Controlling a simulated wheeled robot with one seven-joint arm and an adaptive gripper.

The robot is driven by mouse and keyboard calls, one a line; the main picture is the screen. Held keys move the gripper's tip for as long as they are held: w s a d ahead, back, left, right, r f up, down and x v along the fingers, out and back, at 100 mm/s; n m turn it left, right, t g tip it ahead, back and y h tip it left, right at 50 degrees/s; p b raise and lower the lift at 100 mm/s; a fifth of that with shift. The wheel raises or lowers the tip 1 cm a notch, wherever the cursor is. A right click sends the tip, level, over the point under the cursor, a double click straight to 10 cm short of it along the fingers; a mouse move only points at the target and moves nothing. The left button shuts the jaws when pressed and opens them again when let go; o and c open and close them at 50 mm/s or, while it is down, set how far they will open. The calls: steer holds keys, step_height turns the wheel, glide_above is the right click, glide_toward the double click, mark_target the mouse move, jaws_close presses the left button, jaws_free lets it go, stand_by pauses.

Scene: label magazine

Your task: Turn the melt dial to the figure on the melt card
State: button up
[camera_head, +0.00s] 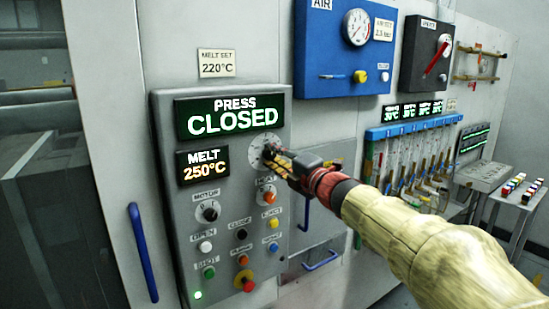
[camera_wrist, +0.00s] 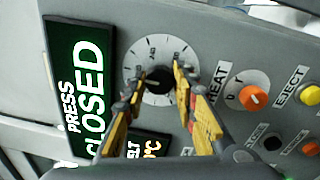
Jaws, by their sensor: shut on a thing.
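The melt card (camera_head: 216,63) above the panel reads MELT SET 220°C. The amber melt display (camera_head: 203,167) reads 250°C. The melt dial (camera_head: 257,146) is a black knob on a round pale scale, right of that display. In the wrist view the dial's scale (camera_wrist: 136,62) lies ahead, with the black knob (camera_wrist: 158,79) between my fingertips. My gripper (camera_head: 270,155) is shut on the knob, its yellow fingers on either side of it in the wrist view (camera_wrist: 160,78). The knob's pointer is too hidden to read.
A green display (camera_head: 229,115) reads PRESS CLOSED. The orange heat knob (camera_head: 269,197) sits just below the dial, close to my gripper. The motor knob (camera_head: 208,212) and several push buttons lie lower. A blue air panel (camera_head: 335,55) stands at upper right.

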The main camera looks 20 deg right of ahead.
steer(key=o, duration=1.1)
steer(key=shift+o, duration=0.2)
steer(key=v, duration=1.2)
steer(key=shift+f, duration=0.1)
